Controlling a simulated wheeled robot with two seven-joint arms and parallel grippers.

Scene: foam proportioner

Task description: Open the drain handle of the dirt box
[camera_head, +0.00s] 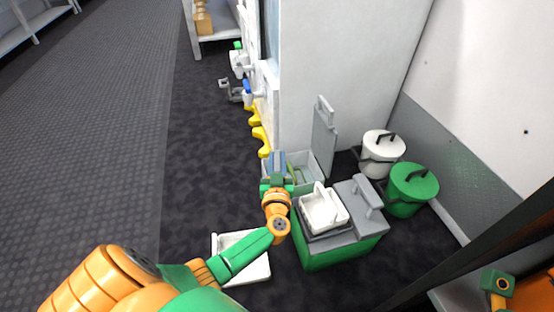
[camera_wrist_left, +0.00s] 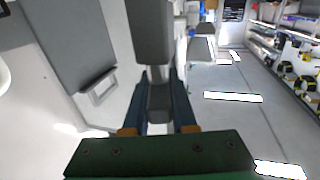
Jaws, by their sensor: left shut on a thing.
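My left gripper (camera_head: 278,160) reaches in from the lower left, at the left end of an open grey box (camera_head: 313,186) that I take to be the dirt box. In the left wrist view, its dark blue fingers (camera_wrist_left: 160,88) are shut on a grey handle-like piece (camera_wrist_left: 160,101). A paler stem and a thick grey bar show just beyond that piece. In the head view, the gripper hides the held piece, so I cannot tell how far it is turned. My right gripper is not in view.
An open grey lid (camera_head: 324,138) stands upright behind the box. A green box with a grey top (camera_head: 340,251) carries a white container (camera_head: 323,209). A white tray (camera_head: 250,272) lies on the floor nearby. White (camera_head: 381,153) and green (camera_head: 411,190) buckets stand right. Open floor lies left.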

